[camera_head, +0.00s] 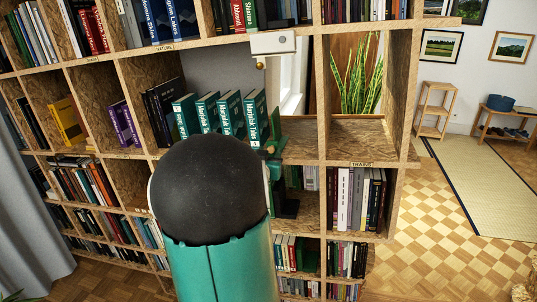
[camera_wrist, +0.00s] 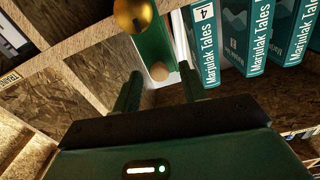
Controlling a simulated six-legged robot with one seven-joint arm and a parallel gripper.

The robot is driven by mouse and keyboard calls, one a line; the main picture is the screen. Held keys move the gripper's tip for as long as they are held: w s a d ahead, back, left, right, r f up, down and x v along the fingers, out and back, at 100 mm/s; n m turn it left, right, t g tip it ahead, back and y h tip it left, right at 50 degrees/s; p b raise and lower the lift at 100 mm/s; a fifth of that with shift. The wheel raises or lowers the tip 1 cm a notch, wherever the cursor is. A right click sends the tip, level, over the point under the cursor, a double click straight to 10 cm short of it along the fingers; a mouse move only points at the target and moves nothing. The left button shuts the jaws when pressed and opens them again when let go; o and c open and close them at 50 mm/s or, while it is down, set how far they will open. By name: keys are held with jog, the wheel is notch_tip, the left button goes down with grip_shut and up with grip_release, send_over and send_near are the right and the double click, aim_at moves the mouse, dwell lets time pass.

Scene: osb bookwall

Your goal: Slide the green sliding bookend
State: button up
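The green sliding bookend (camera_head: 276,128) stands upright at the right end of a row of teal "Marjulak Tales" books (camera_head: 231,113) on a shelf of the bookwall. In the wrist view the bookend (camera_wrist: 153,42) is a green panel with a small round wooden knob (camera_wrist: 160,72), and the books (camera_wrist: 245,38) stand on its right. My gripper (camera_wrist: 160,74) is open, with its two dark fingers apart and the knob showing between their tips. I cannot tell whether they touch it. In the head view my arm hides the gripper's near side and part of the shelf.
A bare shelf board (camera_head: 352,138) lies right of the bookend, with a tall green plant (camera_head: 357,80) behind it. A white box (camera_head: 273,43) hangs above the opening. A brass ball (camera_wrist: 133,15) shows close to the bookend in the wrist view. Wooden dividers surround the compartments.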

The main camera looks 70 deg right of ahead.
jog(key=s+a, duration=0.2)
jog(key=a, duration=1.1)
jog(key=shift+a, duration=0.35)
